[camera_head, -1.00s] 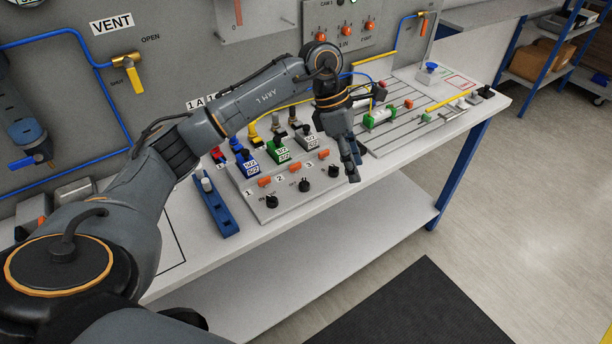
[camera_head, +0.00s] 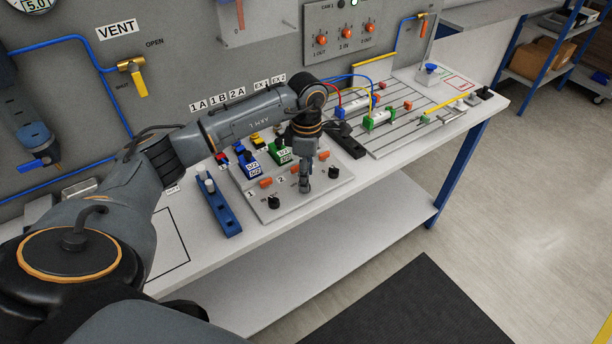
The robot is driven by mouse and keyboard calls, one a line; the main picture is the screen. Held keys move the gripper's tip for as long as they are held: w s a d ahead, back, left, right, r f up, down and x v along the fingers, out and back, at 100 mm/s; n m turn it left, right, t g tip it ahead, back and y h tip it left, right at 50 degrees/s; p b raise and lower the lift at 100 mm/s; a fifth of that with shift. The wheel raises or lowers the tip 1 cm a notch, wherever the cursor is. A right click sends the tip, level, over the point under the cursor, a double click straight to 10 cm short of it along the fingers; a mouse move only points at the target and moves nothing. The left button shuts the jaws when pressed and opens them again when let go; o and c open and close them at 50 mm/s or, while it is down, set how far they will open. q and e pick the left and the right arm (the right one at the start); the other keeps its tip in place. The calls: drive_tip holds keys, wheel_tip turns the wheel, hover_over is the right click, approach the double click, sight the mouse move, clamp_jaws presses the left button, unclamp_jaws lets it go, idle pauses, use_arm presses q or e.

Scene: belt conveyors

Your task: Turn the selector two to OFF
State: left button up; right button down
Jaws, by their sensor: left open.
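The white selector panel (camera_head: 262,205) lies on the bench, with orange lamps and black selector knobs along its front. The left knob (camera_head: 274,201) and the right knob (camera_head: 333,172) show. The place of selector two, between them, is covered by my left gripper (camera_head: 305,186), so its pointer cannot be read. My left gripper points straight down over that place and its jaws are open. I cannot tell whether its fingers touch the knob or stand around it. My right gripper is not in view.
A slotted plate (camera_head: 396,131) with cylinders and hoses is at the right.

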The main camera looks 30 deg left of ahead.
use_arm(q)
drive_tip(key=shift+s+f, duration=0.1)
drive_tip(key=shift+f, duration=0.9)
clamp_jaws()
